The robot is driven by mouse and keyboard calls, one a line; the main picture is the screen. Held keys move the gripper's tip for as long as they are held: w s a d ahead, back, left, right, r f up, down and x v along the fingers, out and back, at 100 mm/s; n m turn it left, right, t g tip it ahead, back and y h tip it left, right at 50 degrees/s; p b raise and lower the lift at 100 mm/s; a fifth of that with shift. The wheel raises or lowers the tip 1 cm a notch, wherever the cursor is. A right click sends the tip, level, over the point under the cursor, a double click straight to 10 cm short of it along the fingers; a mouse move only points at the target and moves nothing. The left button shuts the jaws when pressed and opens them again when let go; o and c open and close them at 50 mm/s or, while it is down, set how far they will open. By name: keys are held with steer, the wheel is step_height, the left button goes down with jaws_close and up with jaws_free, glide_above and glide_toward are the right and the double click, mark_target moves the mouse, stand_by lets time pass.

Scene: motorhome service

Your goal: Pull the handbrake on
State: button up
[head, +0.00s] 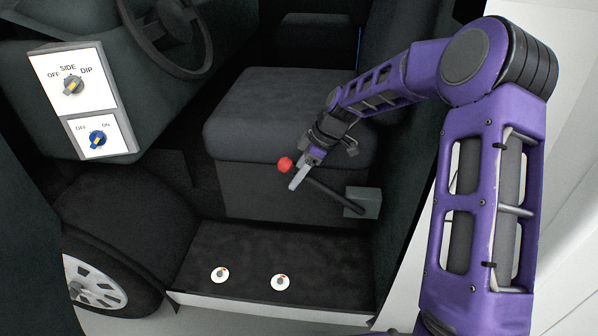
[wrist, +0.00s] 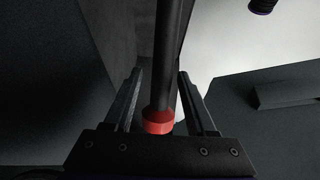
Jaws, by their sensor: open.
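The handbrake is a dark lever (head: 329,196) rising at a slant from a grey block (head: 363,202) beside the seat base, with a red knob (head: 285,165) at its free end. My gripper (head: 297,175) is at the knob end of the lever, in front of the seat. In the wrist view the lever (wrist: 168,60) runs between the two open fingers of my gripper (wrist: 160,100). The red knob (wrist: 158,122) lies between the fingers near the palm, with a visible gap to the fingers on both sides.
The dark seat (head: 270,115) is just behind my gripper. A steering wheel (head: 165,35) and a panel with two knobs (head: 85,95) are at the left.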

steer(key=p+v, duration=0.1)
steer(key=v, duration=1.6)
steer(key=shift+r+p, duration=0.25)
steer(key=shift+p, duration=0.05)
